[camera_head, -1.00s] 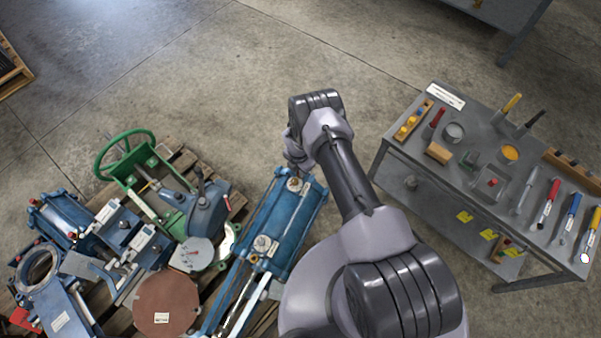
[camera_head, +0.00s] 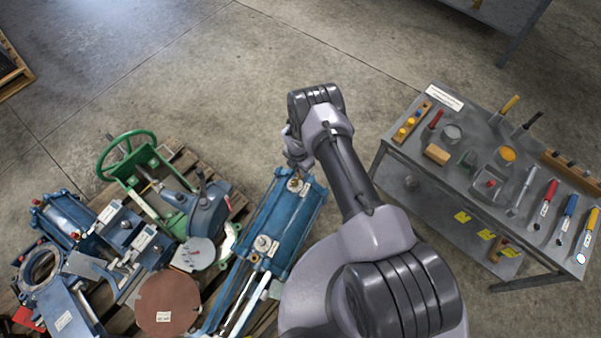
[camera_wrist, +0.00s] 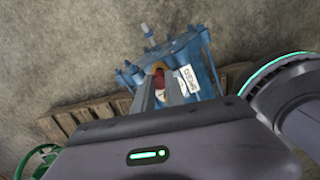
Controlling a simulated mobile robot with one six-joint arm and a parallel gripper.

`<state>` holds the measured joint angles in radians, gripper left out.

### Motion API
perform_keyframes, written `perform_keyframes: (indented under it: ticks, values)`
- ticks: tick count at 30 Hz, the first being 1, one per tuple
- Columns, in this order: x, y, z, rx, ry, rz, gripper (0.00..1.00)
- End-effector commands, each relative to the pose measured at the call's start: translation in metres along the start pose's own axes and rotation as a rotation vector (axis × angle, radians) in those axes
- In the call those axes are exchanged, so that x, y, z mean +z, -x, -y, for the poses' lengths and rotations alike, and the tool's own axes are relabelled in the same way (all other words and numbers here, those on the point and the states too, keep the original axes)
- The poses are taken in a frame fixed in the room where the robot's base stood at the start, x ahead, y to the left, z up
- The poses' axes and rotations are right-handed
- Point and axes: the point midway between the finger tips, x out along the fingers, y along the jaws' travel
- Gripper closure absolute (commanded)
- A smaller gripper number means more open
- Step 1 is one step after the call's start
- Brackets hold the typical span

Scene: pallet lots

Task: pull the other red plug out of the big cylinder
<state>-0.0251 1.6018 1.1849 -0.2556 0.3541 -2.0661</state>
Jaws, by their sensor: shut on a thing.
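The big cylinder (camera_head: 293,221) is a long blue body lying on the pallet at the middle of the head view. Its blue end (camera_wrist: 188,50) with a white label fills the middle of the wrist view. A red plug (camera_wrist: 160,80) shows between the fingers there, at a brownish round port. My gripper (camera_wrist: 160,92) is shut on this plug. Whether the plug is still seated in the port is hard to tell. In the head view my gripper (camera_head: 298,163) is over the cylinder's far end, and its fingertips are mostly hidden. A small red piece (camera_head: 490,184) lies in a tray on the table.
The pallet (camera_head: 188,162) also bears a green handwheel valve (camera_head: 150,140), a brown disc (camera_head: 168,303) and several blue parts. A grey table (camera_head: 440,160) on the right holds tools, markers and small containers. Bare concrete lies behind.

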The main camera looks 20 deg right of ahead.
Motion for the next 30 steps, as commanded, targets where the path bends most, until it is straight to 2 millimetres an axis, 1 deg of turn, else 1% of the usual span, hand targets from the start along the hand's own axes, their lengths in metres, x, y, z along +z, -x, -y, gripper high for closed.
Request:
perform_keyframes:
  ticks: [24,30]
  values:
    - [0.000,0.034,-0.001,0.001,0.001,0.001,1.00]
    - [0.000,0.036,0.000,0.001,0.001,0.000,1.00]
